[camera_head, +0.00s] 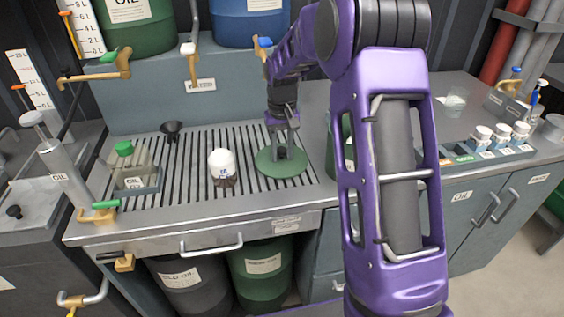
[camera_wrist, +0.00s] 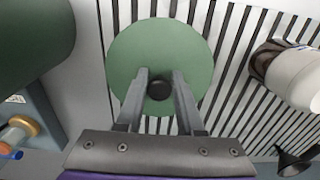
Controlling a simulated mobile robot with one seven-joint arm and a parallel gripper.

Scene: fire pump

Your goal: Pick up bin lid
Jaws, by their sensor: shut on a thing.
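The bin lid (camera_head: 267,163) is a flat green disc with a dark central knob. It is over the slatted grate of the workbench, right of the white bottle. My gripper (camera_head: 283,146) points down at the lid's middle. In the wrist view the lid (camera_wrist: 190,50) lies beyond my gripper (camera_wrist: 160,90), whose two grey fingers are shut on the black knob (camera_wrist: 160,89). I cannot tell whether the lid rests on the grate or is slightly above it.
A white bottle (camera_head: 222,165), a dark funnel (camera_head: 172,129) and a green-capped container (camera_head: 130,172) stand on the grate (camera_head: 255,200). A green bin (camera_head: 332,147) stands right of the lid, partly behind my arm. White-capped jars (camera_head: 500,132) stand farther right.

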